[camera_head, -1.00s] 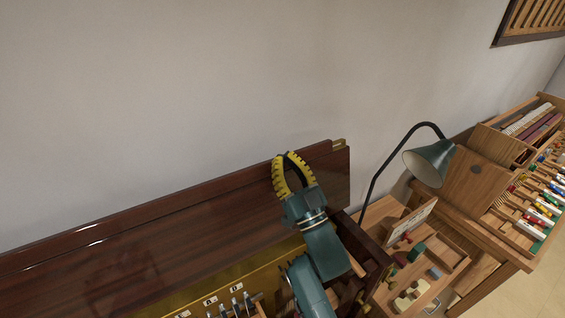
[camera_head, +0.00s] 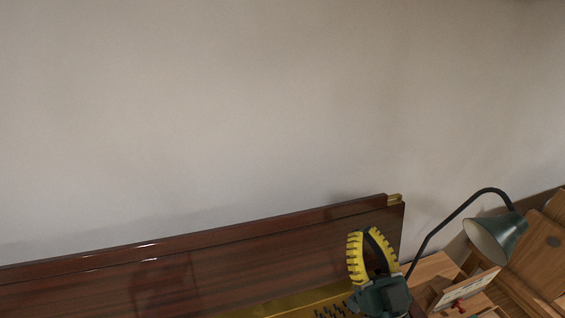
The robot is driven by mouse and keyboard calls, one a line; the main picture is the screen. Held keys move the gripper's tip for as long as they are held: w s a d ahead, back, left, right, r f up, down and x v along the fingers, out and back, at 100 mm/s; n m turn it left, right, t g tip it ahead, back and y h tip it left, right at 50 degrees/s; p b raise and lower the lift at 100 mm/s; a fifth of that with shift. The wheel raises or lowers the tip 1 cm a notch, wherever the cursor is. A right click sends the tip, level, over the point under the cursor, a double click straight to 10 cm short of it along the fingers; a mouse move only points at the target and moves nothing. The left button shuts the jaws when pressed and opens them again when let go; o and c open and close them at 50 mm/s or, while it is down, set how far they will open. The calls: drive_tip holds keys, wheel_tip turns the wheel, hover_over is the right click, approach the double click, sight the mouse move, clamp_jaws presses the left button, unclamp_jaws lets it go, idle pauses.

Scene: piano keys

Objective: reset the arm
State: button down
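My gripper (camera_head: 365,231) is at the lower right of the head view, with yellow ribbed fingers on a dark teal body. Its fingers point up and arch toward each other, with their tips close together in the picture. From this angle I cannot tell whether it is open or shut. I see nothing held between the fingers. It appears in front of the right end of the dark brown piano panel (camera_head: 230,268). The rest of my arm is cut off by the bottom edge.
A green desk lamp (camera_head: 497,236) with a curved dark neck stands to the right of my gripper. Wooden furniture (camera_head: 540,262) and a small board (camera_head: 468,288) are at the lower right. The pale wall (camera_head: 250,110) fills the upper view.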

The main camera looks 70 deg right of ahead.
drive_tip(key=shift+w, duration=0.1)
drive_tip(key=w+a+r+n+t+y, duration=0.6)
drive_tip(key=w+a+r+t+y, duration=0.4)
drive_tip(key=w+a+r, duration=0.7)
drive_tip(key=w+a+r+n+t+y+p, duration=0.1)
drive_tip(key=w+a+r+y, duration=0.25)
drive_tip(key=a, duration=0.45)
drive_tip(key=w+a+r+n+t+y, duration=0.1)
drive_tip(key=w+a+r+y, duration=0.2)
drive_tip(key=a+y, duration=0.3)
wheel_tip(320, 180, down, 6)
drive_tip(key=w+a+n+g, duration=0.1)
drive_tip(key=a+n+g, duration=0.1)
drive_tip(key=g, duration=0.2)
drive_tip(key=shift+w+a+n, duration=0.3)
drive_tip(key=shift+w+a, duration=0.05)
drive_tip(key=shift+w, duration=0.05)
drive_tip(key=shift+y, duration=0.25)
drive_tip(key=shift+s, duration=0.1)
